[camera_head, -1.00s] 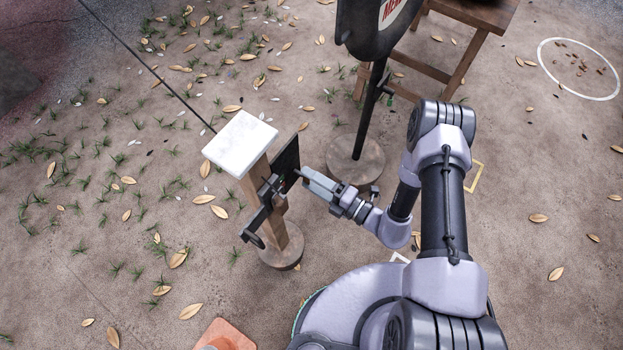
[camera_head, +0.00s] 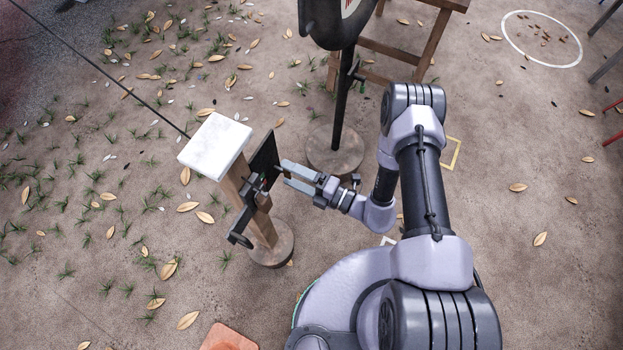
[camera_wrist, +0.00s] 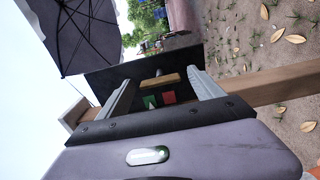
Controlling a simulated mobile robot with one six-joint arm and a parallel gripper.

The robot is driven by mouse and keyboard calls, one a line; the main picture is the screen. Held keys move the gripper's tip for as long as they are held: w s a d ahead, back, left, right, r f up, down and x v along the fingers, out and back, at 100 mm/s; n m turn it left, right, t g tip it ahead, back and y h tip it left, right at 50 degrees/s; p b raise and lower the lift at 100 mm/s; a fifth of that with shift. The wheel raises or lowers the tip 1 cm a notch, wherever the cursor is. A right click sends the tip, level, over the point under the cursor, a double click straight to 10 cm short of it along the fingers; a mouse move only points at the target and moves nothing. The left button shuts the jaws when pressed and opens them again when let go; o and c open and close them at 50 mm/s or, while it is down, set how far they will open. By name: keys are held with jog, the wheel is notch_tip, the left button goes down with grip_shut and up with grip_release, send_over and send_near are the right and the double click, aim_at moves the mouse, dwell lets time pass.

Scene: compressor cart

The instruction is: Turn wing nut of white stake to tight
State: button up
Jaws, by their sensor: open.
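The white stake is a wooden post with a white top (camera_head: 215,145) on a round wooden base, left of my arm in the head view. A black plate (camera_head: 264,155) is fixed to its side facing my gripper. My gripper (camera_head: 286,175) is open beside that plate. In the wrist view the post (camera_wrist: 277,86) runs sideways behind the black plate (camera_wrist: 132,77). A brass-coloured wing nut (camera_wrist: 161,80) stands between my two spread fingers (camera_wrist: 162,96), apart from both. A green mark (camera_wrist: 150,101) and a red mark (camera_wrist: 168,97) show below it. The nut is too small to make out in the head view.
A black pole on a round wooden base (camera_head: 333,152) stands just behind my gripper. A wooden table (camera_head: 400,55) is at the top. An orange cone (camera_head: 228,338) sits at the bottom. A thin dark line (camera_head: 100,68) runs from the stake to the upper left.

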jog(key=shift+d, duration=0.1)
jog(key=p+v, duration=0.4)
jog(key=v, duration=1.3)
jog(key=shift+s+d, duration=0.1)
jog(key=shift+s, duration=0.05)
